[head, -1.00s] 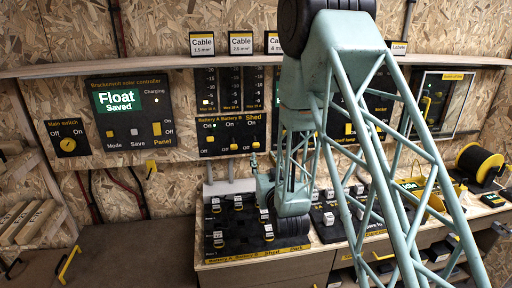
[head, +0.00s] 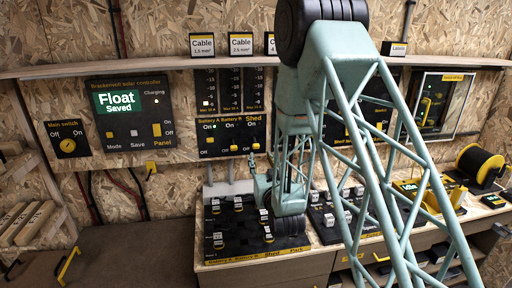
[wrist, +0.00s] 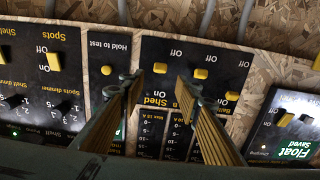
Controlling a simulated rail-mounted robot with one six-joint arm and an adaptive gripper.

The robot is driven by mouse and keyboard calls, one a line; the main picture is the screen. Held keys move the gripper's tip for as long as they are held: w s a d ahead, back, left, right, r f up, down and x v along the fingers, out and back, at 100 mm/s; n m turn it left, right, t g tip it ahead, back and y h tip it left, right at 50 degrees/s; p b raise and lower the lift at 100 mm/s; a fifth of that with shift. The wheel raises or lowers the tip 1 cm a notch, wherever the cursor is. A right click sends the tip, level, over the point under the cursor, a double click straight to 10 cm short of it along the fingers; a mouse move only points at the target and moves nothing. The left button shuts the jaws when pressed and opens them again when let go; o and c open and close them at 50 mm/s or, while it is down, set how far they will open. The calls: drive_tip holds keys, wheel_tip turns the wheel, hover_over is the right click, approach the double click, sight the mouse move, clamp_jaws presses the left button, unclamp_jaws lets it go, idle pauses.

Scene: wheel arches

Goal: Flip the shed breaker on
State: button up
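The battery and shed breaker panel (head: 222,136) is black, on the wall left of my arm. It has three yellow switches, under Battery A, Battery B and Shed. The shed breaker (head: 256,146) is the rightmost and sits low, at the Off end. The wrist view is upside down; there the shed breaker (wrist: 160,67) lies by its Off mark, between my fingertips in the picture. My gripper (wrist: 157,78) is open and empty, apart from the panel as far as I can tell. In the head view my gripper (head: 250,164) hangs just below the panel's right end.
The Battery B switch (wrist: 200,73) and Battery A switch (wrist: 225,97) lie close beside the shed breaker. A Hold to test panel (wrist: 105,75) is on its other side. Below is a bench board (head: 220,243) with several blocks.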

sight(257, 147)
drive_tip(key=b+x, duration=0.1)
drive_tip(key=x, duration=1)
drive_tip(key=shift+w+a, duration=0.1)
drive_tip(key=shift+w, duration=0.3)
drive_tip(key=c, duration=0.9)
